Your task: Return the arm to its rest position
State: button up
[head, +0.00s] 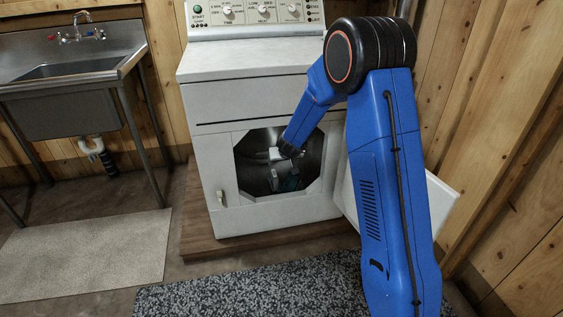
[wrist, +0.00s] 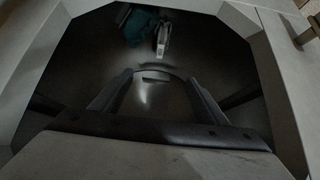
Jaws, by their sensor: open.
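My gripper (head: 279,176) is at the open front opening of the white dryer (head: 262,102), its fingers reaching into the dark drum. In the wrist view my gripper (wrist: 160,80) has its two fingers spread apart with nothing between them. A teal item, perhaps cloth (wrist: 138,27), lies deeper in the drum, beyond the fingertips. A pale grey object (wrist: 162,38) lies beside it; I cannot tell what it is. My blue arm bends down from the upper right to the opening.
The dryer's door (head: 437,203) hangs open at the right, partly behind my arm. The opening's rim surrounds the gripper closely. A metal sink (head: 70,95) stands at the left. A beige mat (head: 88,257) and a speckled rug (head: 250,292) lie on the floor.

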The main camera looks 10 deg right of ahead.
jog(key=shift+s+r, duration=0.1)
jog(key=shift+r, duration=0.05)
jog(key=s+r+n+g+y, duration=0.1)
jog(key=s+r+y, duration=0.2)
jog(key=s+r, duration=1.8)
jog(key=s+d+g+h, duration=0.1)
jog(key=s+d, duration=0.2)
jog(key=s, duration=1.4)
jog(key=s+d+r+g+h, duration=0.1)
jog(key=s+d, duration=0.3)
jog(key=s, duration=1.3)
jog(key=shift+s+r+m+h, duration=0.25)
jog(key=shift+s+m+h, duration=0.15)
jog(key=shift+h, duration=0.1)
jog(key=shift+w, duration=0.1)
jog(key=shift+c, duration=0.3)
